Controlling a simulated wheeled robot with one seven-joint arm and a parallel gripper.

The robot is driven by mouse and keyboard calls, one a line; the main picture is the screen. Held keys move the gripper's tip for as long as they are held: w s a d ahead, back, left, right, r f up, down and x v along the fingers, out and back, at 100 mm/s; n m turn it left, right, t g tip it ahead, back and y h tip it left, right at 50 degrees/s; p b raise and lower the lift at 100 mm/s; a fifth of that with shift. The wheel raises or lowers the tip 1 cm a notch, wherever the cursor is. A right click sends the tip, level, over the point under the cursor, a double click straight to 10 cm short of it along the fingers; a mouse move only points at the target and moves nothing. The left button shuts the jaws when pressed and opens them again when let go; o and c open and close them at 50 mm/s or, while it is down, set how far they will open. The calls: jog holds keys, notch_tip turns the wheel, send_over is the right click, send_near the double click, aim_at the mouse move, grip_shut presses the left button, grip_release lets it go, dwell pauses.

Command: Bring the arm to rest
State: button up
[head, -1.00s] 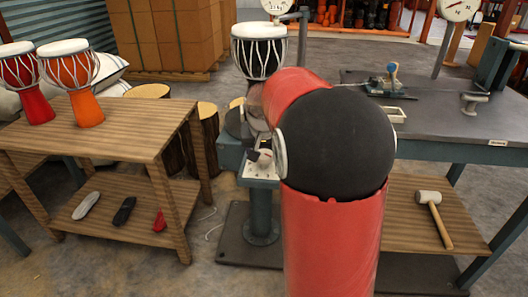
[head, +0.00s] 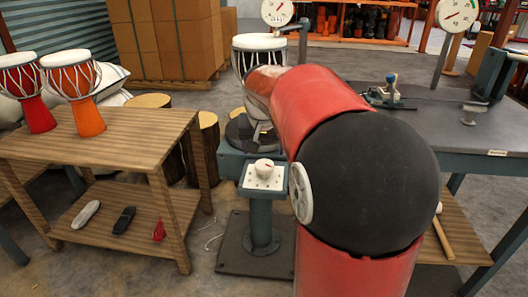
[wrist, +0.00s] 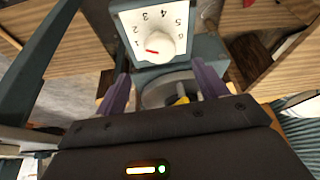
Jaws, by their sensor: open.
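My arm (head: 355,170), red with a black joint, fills the centre right of the head view and hides my gripper there. In the wrist view, my gripper (wrist: 162,90) has its two purple fingers spread apart with nothing held between them. Beyond the fingers are a white dial panel (wrist: 152,32) with a red pointer and part of a grey round plate. In the head view, the dial box (head: 264,177) stands on a teal pedestal. A goblet drum with a white head (head: 259,42) shows behind my arm, its body partly covered.
A wooden table (head: 100,150) at left bears two goblet drums, red (head: 38,114) and orange (head: 87,116); its shelf holds small items. A grey workbench (head: 450,125) at right carries tools. A mallet (head: 441,235) lies on the shelf below, partly behind my arm.

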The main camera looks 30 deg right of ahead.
dwell(0.4)
jog(key=s+a+f+n, duration=0.1)
jog(key=s+a+n, duration=0.1)
jog(key=s+a, duration=0.2)
jog(key=s+a+f+n+t+y, duration=0.1)
jog(key=s+a, duration=0.4)
jog(key=s, duration=0.6)
jog(key=s+a+f+n+y, duration=0.1)
jog(key=s+a+f+n, duration=0.1)
jog(key=s+a, duration=0.3)
jog(key=s, duration=0.3)
jog(key=shift+s+n+t, duration=0.25)
jog(key=shift+n+t, duration=0.15)
